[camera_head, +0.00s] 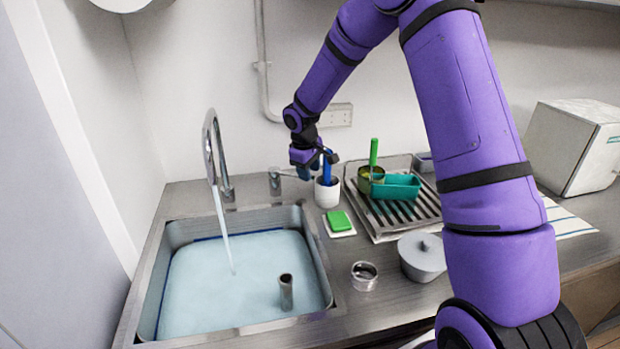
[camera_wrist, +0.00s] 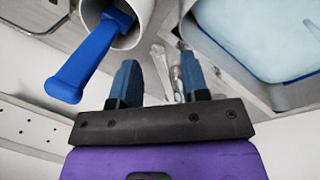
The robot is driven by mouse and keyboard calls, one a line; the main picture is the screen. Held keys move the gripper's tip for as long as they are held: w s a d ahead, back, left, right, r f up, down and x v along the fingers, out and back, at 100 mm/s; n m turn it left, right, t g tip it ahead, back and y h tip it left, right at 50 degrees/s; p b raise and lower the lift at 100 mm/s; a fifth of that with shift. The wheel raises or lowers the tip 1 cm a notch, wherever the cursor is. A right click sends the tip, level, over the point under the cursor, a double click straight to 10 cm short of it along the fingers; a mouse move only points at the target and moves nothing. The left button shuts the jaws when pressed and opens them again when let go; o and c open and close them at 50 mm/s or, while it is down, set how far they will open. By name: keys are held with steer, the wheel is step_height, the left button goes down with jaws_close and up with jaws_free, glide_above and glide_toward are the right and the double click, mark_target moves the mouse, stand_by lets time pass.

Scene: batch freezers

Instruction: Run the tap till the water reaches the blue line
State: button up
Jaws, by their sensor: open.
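The sink basin (camera_head: 180,232) holds pale blue water (camera_head: 225,285). The tap (camera_head: 212,150) stands behind it, and a stream (camera_head: 222,225) runs from its spout into the water. A dark blue line (camera_head: 240,233) shows on the basin's back wall; the water surface lies close to it, and the exact gap is hard to tell. The tap's lever (camera_head: 288,174) is on a short post right of the tap. My gripper (camera_head: 318,165) is open, just right of the lever. In the wrist view the fingers (camera_wrist: 159,80) are apart, with the metal lever (camera_wrist: 161,65) showing between them.
A white cup (camera_head: 327,194) with a blue-handled tool (camera_wrist: 85,65) stands close to my gripper. A green sponge (camera_head: 340,221), a ridged drainer (camera_head: 400,215) with a teal tray, a metal ring and a lidded grey pot (camera_head: 422,260) lie rightward. A standpipe (camera_head: 286,292) rises in the basin.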

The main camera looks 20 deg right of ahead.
steer(key=shift+w+d+f, duration=0.1)
steer(key=shift+d+f, duration=0.05)
steer(key=shift+f, duration=0.65)
steer(key=shift+w+d+f, duration=0.1)
steer(key=shift+f, duration=0.65)
jaws_close()
